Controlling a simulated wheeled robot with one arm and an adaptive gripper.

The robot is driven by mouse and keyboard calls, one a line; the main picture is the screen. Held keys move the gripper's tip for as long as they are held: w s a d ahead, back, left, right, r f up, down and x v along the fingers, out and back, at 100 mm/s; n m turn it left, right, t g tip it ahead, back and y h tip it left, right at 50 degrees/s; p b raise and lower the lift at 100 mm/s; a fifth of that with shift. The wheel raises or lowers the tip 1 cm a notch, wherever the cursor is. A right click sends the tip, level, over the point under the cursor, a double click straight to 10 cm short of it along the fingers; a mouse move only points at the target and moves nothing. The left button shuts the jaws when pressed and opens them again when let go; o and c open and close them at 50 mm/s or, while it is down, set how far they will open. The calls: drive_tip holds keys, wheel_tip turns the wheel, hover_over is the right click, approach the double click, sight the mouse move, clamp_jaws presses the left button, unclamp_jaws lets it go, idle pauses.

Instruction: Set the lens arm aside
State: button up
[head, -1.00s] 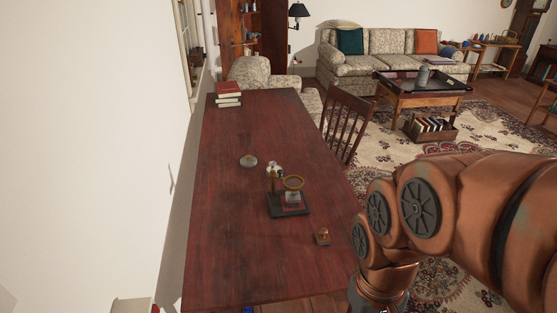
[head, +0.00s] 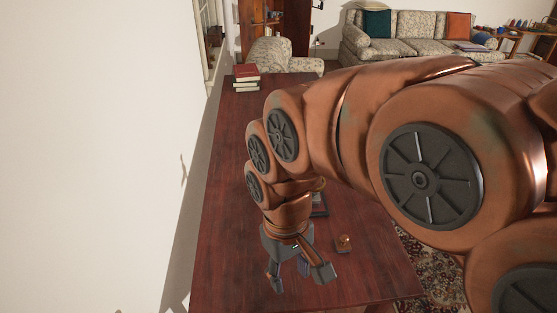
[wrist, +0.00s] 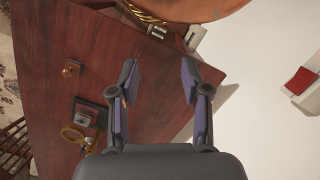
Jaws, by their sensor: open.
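The lens arm shows as a brass-coloured ring (wrist: 75,135) beside a dark square base (wrist: 90,112) at the lower left of the wrist view. In the head view my arm hides most of it; only an edge of the ring (head: 320,184) and part of the base (head: 320,206) show. My gripper (head: 299,279) is over the near part of the dark red wooden table (head: 235,215), pointing down. In the wrist view my gripper (wrist: 158,77) is open, with nothing between its fingers. The lens arm lies outside the fingers, to their left.
A small brown piece (head: 343,243) stands on the table near the right edge; it also shows in the wrist view (wrist: 70,69). Stacked books (head: 246,78) lie at the far end. A white wall (head: 90,130) runs along the left. The table's left side is clear.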

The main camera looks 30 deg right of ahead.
drive_tip(key=w+d+r+n+t+b, duration=0.1)
drive_tip(key=w+d, duration=0.2)
drive_tip(key=w, duration=0.7)
drive_tip(key=w+d+r+n, duration=0.15)
drive_tip(key=w+d, duration=0.25)
drive_tip(key=w, duration=0.5)
drive_tip(key=shift+m+t, duration=0.3)
drive_tip(key=shift+m, duration=0.25)
drive_tip(key=w+d+f, duration=0.1)
drive_tip(key=w+d, duration=0.3)
drive_tip(key=d, duration=0.1)
drive_tip(key=w+d+f+b, duration=0.1)
drive_tip(key=w+d+f, duration=0.1)
drive_tip(key=w+d, duration=0.2)
drive_tip(key=w+d+f, duration=0.1)
drive_tip(key=w+d, duration=0.4)
drive_tip(key=d, duration=0.3)
drive_tip(key=shift+d+f, duration=0.15)
drive_tip(key=shift+w+d+f, duration=0.2)
drive_tip(key=shift+d+f, duration=0.1)
drive_tip(key=shift+d, duration=0.1)
drive_tip(key=shift+f+p, duration=0.7)
drive_tip(key=shift+f, duration=2.95)
drive_tip(key=shift+c, duration=0.3)
clamp_jaws()
